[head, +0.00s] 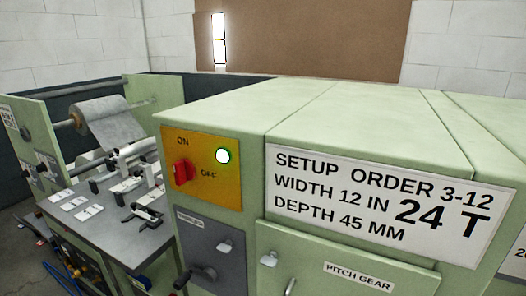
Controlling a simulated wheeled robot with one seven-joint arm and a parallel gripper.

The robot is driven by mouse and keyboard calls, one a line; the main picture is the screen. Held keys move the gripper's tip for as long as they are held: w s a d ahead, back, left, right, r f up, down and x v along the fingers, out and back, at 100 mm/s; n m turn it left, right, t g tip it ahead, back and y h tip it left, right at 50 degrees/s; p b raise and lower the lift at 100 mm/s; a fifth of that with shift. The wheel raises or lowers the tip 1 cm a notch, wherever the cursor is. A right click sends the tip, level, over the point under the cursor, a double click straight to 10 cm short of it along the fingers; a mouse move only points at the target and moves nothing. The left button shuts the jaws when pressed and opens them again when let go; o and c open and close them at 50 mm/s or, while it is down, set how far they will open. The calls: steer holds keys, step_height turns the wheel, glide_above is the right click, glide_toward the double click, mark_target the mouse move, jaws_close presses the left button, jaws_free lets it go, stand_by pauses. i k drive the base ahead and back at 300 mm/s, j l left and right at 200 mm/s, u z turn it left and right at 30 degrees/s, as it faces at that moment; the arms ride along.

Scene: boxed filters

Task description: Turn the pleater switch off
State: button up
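The pleater switch is a red rotary knob (183,172) on a yellow plate (225,189) on the front of the pale green machine. "ON" is printed above the knob and "OFF" to its right. The knob's grip looks roughly upright, towards "ON", but its exact angle is hard to tell at this size. My gripper is not in view, and nothing covers the switch.
A grey panel with a black crank handle (197,277) is below the switch. A setup order sign (382,205) is to the right. On the left, a grey bench (115,240) holds several small fittings, with a roll of grey material (108,122) behind.

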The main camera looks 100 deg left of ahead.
mark_target(184, 170)
steer(key=u, duration=2.5)
